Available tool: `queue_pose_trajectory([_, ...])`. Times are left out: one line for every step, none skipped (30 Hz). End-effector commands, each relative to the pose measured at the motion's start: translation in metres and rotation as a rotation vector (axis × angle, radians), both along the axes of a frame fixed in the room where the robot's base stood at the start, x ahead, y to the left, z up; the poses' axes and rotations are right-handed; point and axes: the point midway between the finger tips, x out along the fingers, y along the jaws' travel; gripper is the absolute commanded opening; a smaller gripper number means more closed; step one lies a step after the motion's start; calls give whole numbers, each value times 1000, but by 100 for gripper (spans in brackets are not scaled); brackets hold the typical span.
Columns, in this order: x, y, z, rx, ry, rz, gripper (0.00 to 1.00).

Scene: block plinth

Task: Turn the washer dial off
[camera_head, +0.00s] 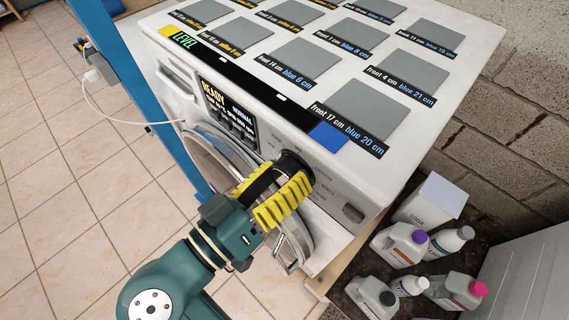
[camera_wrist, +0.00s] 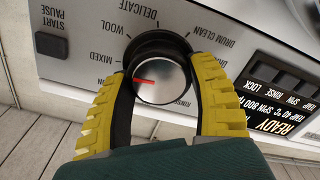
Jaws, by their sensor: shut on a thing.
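The washer dial (camera_wrist: 165,72) is a silver knob with a black collar and a red pointer line, on the front panel of the white washer (camera_head: 440,70). In the wrist view the red line points left, just below the MIXED label. WOOL, DELICATE, DRUM CLEAN and part of RINSE also show around it. My gripper (camera_wrist: 162,78) has its two yellow ribbed fingers on either side of the dial, shut on it. In the head view my gripper (camera_head: 291,180) reaches the panel and mostly covers the dial. I cannot make out an OFF mark in the wrist view.
The START PAUSE button (camera_wrist: 52,45) and the lit display (camera_head: 229,113) flank the dial. The round washer door (camera_head: 301,238) lies below my gripper. Several bottles (camera_head: 401,242) and a white box (camera_head: 430,202) stand at the right. A blue post (camera_head: 143,100) rises at the left.

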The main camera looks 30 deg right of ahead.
Motion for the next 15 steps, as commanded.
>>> queue_pose_trajectory([0, 0, 5, -15, 45, 0, 24])
queue_pose_trajectory([0, 0, 5, -24, 71, 0, 24])
queue_pose_trajectory([0, 0, 5, -36, 107, 0, 24])
queue_pose_trajectory([0, 0, 5, -46, 135, 0, 24])
queue_pose_trajectory([0, 0, 5, -54, 161, 0, 24])
queue_pose_trajectory([0, 0, 5, -67, 197, 0, 24])
queue_pose_trajectory([0, 0, 5, -76, 224, 0, 24])
queue_pose_trajectory([1, 0, 5, -85, 251, 0, 24])
queue_pose_trajectory([1, 0, 5, -97, 287, 0, 24])
queue_pose_trajectory([1, 0, 5, -107, 315, 0, 24])
queue_pose_trajectory([1, 0, 5, -116, 342, 0, 24])
queue_pose_trajectory([1, 0, 5, -128, 378, 0, 24])
queue_pose_trajectory([1, 0, 5, -137, 404, 0, 24])
queue_pose_trajectory([1, 0, 5, -146, 431, 0, 24])
queue_pose_trajectory([1, 0, 5, -158, 468, 0, 24])
